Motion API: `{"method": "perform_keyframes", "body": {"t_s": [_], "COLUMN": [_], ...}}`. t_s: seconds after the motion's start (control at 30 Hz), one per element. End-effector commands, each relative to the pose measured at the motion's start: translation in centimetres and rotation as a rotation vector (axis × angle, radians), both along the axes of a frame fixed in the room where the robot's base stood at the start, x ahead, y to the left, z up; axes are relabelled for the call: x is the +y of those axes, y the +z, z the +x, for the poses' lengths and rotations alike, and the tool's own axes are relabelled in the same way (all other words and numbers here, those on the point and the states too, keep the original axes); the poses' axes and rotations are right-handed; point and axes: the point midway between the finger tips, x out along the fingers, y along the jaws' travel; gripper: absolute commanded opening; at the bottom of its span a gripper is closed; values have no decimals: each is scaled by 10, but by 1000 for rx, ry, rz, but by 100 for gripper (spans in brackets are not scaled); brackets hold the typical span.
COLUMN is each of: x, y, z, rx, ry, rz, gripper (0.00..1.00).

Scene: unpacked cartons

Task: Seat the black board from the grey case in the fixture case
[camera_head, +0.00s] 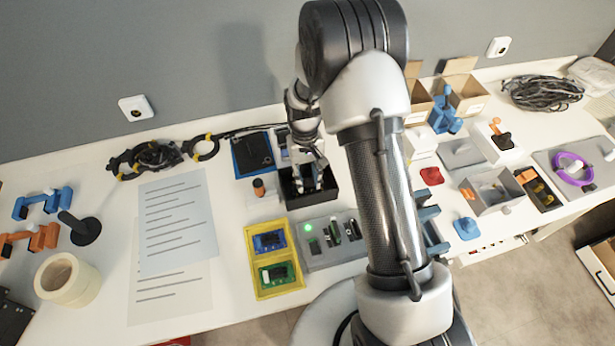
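A grey case (318,259) lies flat near the table's front edge, left of my arm. It has a lit green spot and several small dark upright pieces (351,230); which of them is the black board, I cannot tell. An open black box (325,198) stands just behind it. Whether this box is the fixture case, I cannot tell. My gripper (312,182) points down at the black box's opening, with its fingertips at or inside it. The fingers are too small and partly hidden to show whether they hold anything.
A yellow tray (256,281) with a blue and a green board stands left of the grey case. Paper sheets (175,220), a tape roll (67,280) and black cables (150,157) lie further left. Cartons (466,97), a grey bin (491,207) and tools crowd the right side.

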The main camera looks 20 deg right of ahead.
Motion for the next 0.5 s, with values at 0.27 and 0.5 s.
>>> {"method": "perform_keyframes", "body": {"t_s": [0.27,0.5], "x": [0,0], "y": [1,1], "z": [0,0], "rx": [-1,-1], "ry": [0,0], "rz": [0,0], "gripper": [49,51]}}
